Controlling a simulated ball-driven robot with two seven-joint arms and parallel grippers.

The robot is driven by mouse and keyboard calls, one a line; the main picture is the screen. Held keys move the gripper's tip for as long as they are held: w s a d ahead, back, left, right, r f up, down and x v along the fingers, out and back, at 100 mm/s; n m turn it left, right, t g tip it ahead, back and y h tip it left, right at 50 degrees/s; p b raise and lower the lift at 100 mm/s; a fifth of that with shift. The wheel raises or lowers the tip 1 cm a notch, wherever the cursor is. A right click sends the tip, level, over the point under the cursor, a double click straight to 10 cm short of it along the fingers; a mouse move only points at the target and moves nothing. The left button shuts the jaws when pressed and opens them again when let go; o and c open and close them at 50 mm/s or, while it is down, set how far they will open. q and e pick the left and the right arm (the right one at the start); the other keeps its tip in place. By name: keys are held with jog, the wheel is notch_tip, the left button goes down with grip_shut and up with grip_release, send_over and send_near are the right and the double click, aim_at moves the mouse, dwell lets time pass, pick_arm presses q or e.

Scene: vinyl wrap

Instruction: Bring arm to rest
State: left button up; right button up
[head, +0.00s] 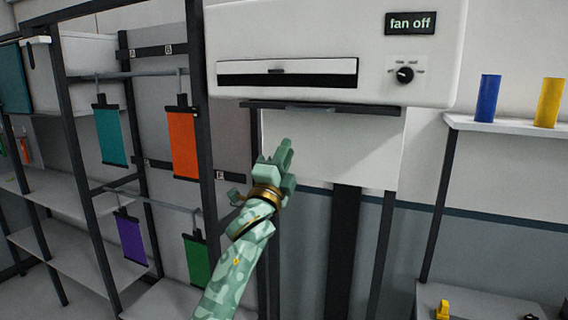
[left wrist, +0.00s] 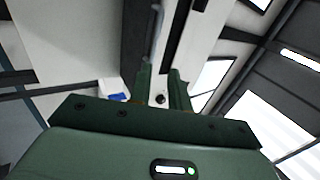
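My left gripper (head: 277,150) is raised in front of the white panel under the wall-mounted white machine (head: 420,40), below its dark slot. It appears apart from the machine. In the left wrist view its two green fingers (left wrist: 161,80) stand apart with a gap between them and hold nothing. A small dark round spot (left wrist: 160,99) shows in that gap; I cannot tell what it is. My right arm and gripper are not in view.
The machine has a black knob (head: 405,74) and a "fan off" sign (head: 410,22). Teal (head: 110,135), orange (head: 184,143), purple (head: 131,237) and green (head: 196,262) sheets hang on the left rack. Blue (head: 488,98) and yellow (head: 549,102) rolls stand on a right shelf (head: 500,126).

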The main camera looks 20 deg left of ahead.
pick_arm(q)
jog(key=shift+s+f, duration=0.2)
jog(key=shift+s, duration=0.15)
